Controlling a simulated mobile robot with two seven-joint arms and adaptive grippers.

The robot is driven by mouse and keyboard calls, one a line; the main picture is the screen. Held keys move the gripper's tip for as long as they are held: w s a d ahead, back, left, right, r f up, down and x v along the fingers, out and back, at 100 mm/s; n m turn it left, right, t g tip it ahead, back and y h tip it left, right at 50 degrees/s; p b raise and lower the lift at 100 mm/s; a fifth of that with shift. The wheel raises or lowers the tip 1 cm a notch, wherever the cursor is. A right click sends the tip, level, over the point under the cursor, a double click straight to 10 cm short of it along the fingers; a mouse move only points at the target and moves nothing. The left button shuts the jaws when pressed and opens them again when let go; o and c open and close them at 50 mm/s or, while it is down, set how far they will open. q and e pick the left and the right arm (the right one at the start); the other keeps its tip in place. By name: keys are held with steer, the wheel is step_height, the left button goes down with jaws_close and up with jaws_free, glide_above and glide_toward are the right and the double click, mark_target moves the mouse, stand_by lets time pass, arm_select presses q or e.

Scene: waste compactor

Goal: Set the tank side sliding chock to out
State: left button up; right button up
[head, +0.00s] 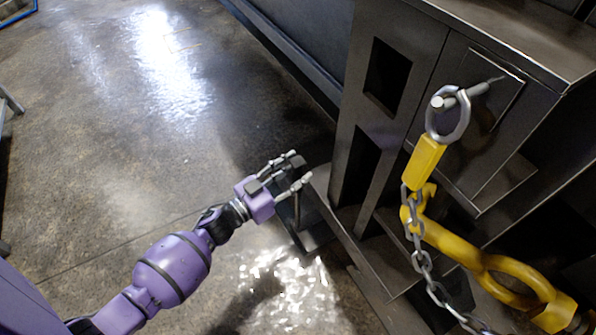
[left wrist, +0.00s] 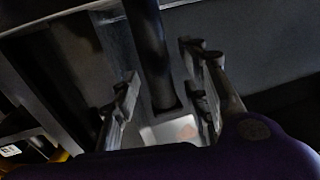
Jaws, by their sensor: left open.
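My left gripper (head: 299,171) is open beside the lower left corner of the dark metal machine frame (head: 349,190). In the left wrist view its fingers (left wrist: 165,80) stand apart on either side of a dark upright bar (left wrist: 148,40). The bar ends in a pale plate (left wrist: 172,131) between the fingers; I cannot tell whether they touch it. A dark bar-like part (head: 297,215) also shows just below the gripper in the head view. I cannot tell for sure whether this bar is the sliding chock's handle. My right gripper is out of view.
A steel ring (head: 464,127) hangs on a pin at the machine's front, with a yellow tag-like link (head: 426,161), a chain (head: 421,262) and a large yellow hook (head: 462,243) below. The concrete floor (head: 110,130) to the left is clear.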

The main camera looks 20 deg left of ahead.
arm_select(q)
steer(key=shift+w+d, duration=0.25)
steer(key=shift+w, duration=0.2)
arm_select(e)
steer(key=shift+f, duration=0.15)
arm_select(q)
steer(key=shift+c, duration=0.5)
jaws_close()
